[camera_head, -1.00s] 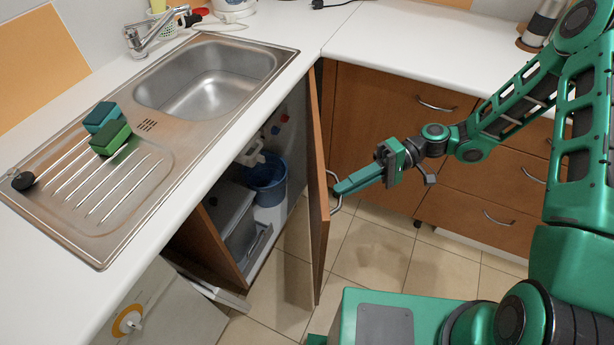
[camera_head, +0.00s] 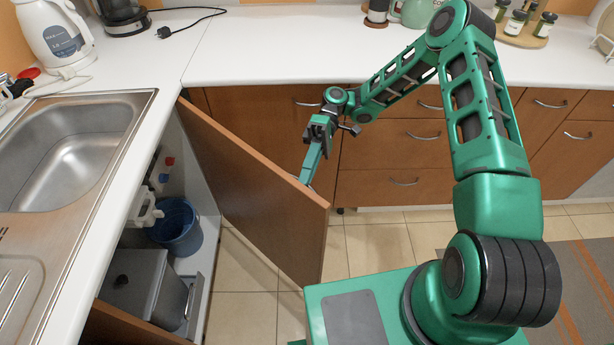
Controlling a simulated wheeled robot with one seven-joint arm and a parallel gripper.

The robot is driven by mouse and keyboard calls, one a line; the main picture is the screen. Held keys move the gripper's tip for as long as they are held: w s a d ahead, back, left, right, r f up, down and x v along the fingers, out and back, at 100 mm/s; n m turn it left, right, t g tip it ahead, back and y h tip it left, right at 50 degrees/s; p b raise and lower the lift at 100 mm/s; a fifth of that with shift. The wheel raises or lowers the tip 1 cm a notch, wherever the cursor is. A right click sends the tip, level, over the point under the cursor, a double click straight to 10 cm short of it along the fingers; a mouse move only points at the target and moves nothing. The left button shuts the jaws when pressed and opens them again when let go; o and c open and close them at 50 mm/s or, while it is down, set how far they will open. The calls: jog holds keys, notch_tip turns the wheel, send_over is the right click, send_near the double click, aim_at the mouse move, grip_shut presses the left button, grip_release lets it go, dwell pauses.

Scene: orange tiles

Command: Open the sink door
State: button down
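The sink door (camera_head: 262,190) is a brown wooden cabinet door under the counter beside the steel sink (camera_head: 70,150). It stands swung out from the cabinet, with its free edge toward my base, and the inside of the cabinet shows. My green gripper (camera_head: 309,172) is behind the door, on its outer side near the top edge. The door hides the fingertips and the handle, so I cannot tell whether the fingers hold the handle or are open or shut.
Inside the cabinet are a blue bucket (camera_head: 176,228) and a grey bin (camera_head: 146,288). Brown drawers (camera_head: 400,150) with metal handles line the back, close behind my gripper. Tiled floor (camera_head: 365,250) is clear between the door and the drawers. A kettle (camera_head: 55,35) stands on the counter.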

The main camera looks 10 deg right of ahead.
jog(key=shift+w, duration=0.3)
jog(key=c, duration=1.9)
grip_release()
jog(key=shift+o, duration=0.2)
